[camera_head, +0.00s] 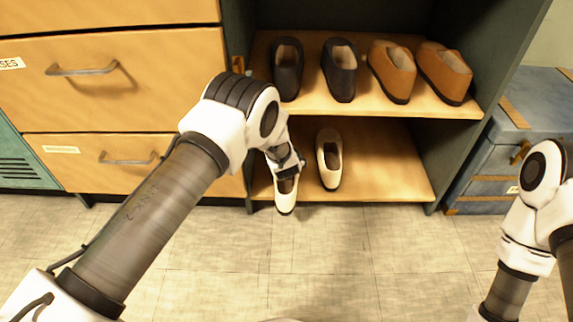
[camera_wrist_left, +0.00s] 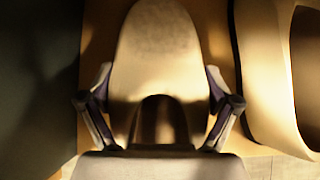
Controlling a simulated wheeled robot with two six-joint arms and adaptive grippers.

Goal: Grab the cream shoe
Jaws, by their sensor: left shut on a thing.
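Two cream shoes are on the lower shelf. The left cream shoe (camera_head: 286,204) points out over the shelf's front edge, and my left gripper (camera_head: 288,172) is shut on it from above. In the left wrist view this shoe (camera_wrist_left: 158,60) fills the middle, with the left gripper's fingers (camera_wrist_left: 158,105) on either side of it. The other cream shoe (camera_head: 329,165) stands just to its right, and part of it (camera_wrist_left: 270,75) shows at the right of the wrist view. My right arm is at the right edge, but its gripper is not in view.
The upper shelf (camera_head: 320,106) holds two black shoes (camera_head: 287,68) and two orange-brown shoes (camera_head: 392,70). Wooden drawers (camera_head: 110,85) are on the left, a blue-grey chest (camera_head: 515,135) on the right. The lower shelf (camera_head: 395,170) is clear on its right side, and the floor in front is free.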

